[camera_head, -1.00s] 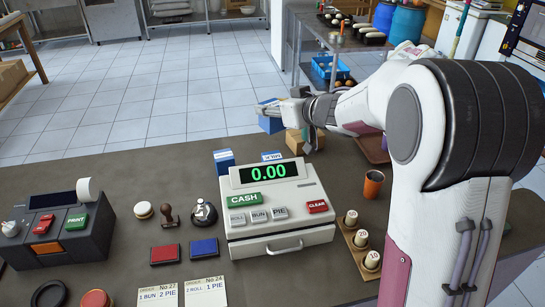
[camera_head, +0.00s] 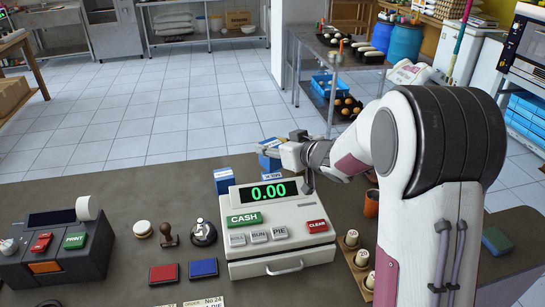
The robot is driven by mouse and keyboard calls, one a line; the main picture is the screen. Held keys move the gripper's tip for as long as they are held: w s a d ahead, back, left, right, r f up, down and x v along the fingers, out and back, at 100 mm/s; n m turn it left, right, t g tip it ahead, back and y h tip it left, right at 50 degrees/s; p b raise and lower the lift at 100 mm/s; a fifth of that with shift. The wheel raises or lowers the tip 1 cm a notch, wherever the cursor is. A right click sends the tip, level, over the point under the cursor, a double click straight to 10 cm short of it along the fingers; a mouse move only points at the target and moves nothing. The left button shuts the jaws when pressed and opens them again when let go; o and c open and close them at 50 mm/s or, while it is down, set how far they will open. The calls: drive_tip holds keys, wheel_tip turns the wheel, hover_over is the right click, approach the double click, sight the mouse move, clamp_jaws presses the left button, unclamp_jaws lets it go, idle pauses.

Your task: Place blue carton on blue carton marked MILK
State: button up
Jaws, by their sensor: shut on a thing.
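My gripper (camera_head: 277,150) is shut on a blue carton (camera_head: 268,162), which it holds behind the cash register. A second carton, with a white label strip and dark lettering on top, is the blue carton marked MILK (camera_head: 272,177). It stands just behind the register display, mostly hidden by it. The held carton appears right above or just behind this marked carton; I cannot tell if they touch. Another blue carton (camera_head: 224,181) with a white top stands to the left on the counter.
The cash register (camera_head: 275,240) stands in front of the cartons. A bell (camera_head: 203,233), stamp (camera_head: 168,235) and label printer (camera_head: 58,245) are left of it. An orange cup (camera_head: 371,203) is to the right, partly behind my arm. The counter behind the printer is clear.

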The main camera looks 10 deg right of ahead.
sight(278, 159)
idle(0.3)
drive_tip(key=shift+f, duration=1.85)
drive_tip(key=shift+f, duration=0.15)
drive_tip(key=o, duration=1.2)
drive_tip(key=shift+o, duration=0.2)
drive_tip(key=shift+v, duration=6.05)
